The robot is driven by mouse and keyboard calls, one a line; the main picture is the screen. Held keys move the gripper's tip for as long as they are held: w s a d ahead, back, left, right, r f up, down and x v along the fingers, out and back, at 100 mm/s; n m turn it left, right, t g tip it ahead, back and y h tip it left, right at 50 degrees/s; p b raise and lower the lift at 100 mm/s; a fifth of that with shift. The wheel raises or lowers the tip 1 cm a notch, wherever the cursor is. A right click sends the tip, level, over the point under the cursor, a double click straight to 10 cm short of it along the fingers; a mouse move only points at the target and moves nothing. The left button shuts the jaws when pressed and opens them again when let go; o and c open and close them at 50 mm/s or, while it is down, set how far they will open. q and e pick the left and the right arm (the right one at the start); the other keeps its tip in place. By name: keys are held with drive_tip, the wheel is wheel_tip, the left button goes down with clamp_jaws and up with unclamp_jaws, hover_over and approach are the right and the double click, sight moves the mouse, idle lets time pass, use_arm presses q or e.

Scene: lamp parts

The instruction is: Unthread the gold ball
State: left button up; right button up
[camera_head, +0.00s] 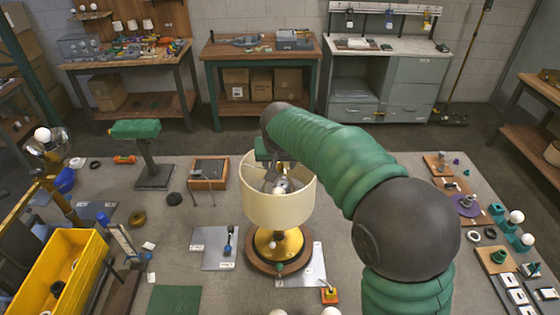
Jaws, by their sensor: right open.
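A table lamp with a cream shade (278,210) stands upright on the worktable. Its gold base (291,247) rests on a round brown wooden disc (253,258). My right arm reaches over from the lower right, and its hand is at the shade's open top. My right gripper (281,186) shows as a small silvery shape within the shade opening and is open. The gold ball cannot be made out clearly; the shade, hand and arm cover much of the lamp's top. A small pale round spot (272,244) shows in front of the gold base. My left gripper is not identifiable here.
Grey plates (217,256) lie beside the lamp. A green-topped stand (136,130) and a yellow bin (84,250) are to the left. White bulbs (516,217) and small parts line the right edge. Benches (262,50) stand at the back wall.

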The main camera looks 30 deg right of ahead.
drive_tip(key=shift+w+a, duration=0.1)
drive_tip(key=shift+a, duration=0.45)
drive_tip(key=shift+c, duration=0.8)
drive_tip(key=shift+d, duration=0.6)
clamp_jaws()
drive_tip(key=c, duration=0.6)
unclamp_jaws()
drive_tip(key=shift+a, duration=0.3)
clamp_jaws()
use_arm(q)
drive_tip(key=shift+a, duration=0.25)
use_arm(e)
drive_tip(key=shift+d, duration=0.1)
drive_tip(key=shift+d, duration=0.1)
